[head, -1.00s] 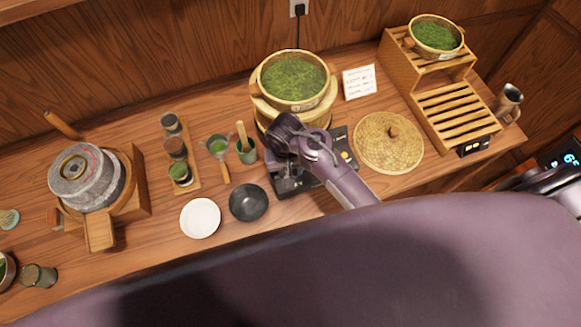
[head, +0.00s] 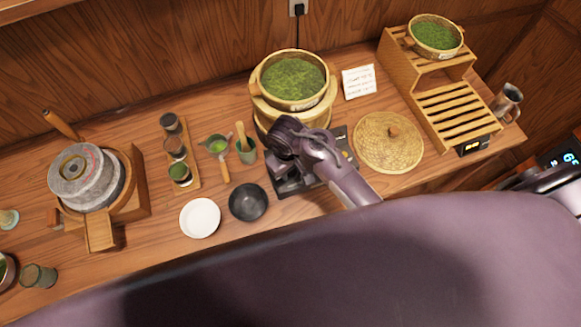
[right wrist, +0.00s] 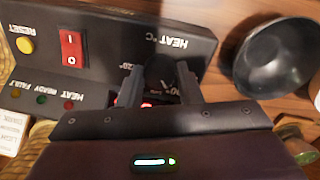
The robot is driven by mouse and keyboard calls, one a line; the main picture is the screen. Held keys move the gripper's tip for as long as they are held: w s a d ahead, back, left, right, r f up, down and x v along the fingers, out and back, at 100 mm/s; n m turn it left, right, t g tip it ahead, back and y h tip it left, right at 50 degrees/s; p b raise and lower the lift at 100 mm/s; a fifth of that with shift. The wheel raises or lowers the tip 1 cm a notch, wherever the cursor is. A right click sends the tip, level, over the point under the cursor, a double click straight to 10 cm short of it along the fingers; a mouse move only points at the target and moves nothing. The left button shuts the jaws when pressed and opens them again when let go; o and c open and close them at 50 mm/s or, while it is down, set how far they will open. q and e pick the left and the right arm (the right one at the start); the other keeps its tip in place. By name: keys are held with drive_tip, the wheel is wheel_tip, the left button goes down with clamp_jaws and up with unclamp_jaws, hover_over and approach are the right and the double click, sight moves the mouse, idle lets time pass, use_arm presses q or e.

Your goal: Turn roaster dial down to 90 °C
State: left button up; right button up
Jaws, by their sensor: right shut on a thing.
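The roaster (head: 329,110) stands at the back of the counter, topped by a round basket of green leaves (head: 293,79). Its black control panel (right wrist: 105,50) is at its front and shows upside down in the right wrist view. The black heat dial (right wrist: 160,68) sits between the two fingers of my right gripper (right wrist: 159,78), which is shut on it. Parts of the scale show around the dial, but I cannot read its setting. A red lit display (right wrist: 146,104) is mostly hidden by my gripper. In the head view my right gripper (head: 284,165) covers the dial. My left gripper is not in view.
The panel has a red rocker switch (right wrist: 73,49) and a yellow reset button (right wrist: 24,46). A black bowl (head: 248,202) and a white dish (head: 200,218) sit left of the panel. A woven lid (head: 388,143) lies to its right. A stone mill (head: 87,178) stands far left.

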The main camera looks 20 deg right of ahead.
drive_tip(key=o, duration=1)
drive_tip(key=shift+c, duration=0.2)
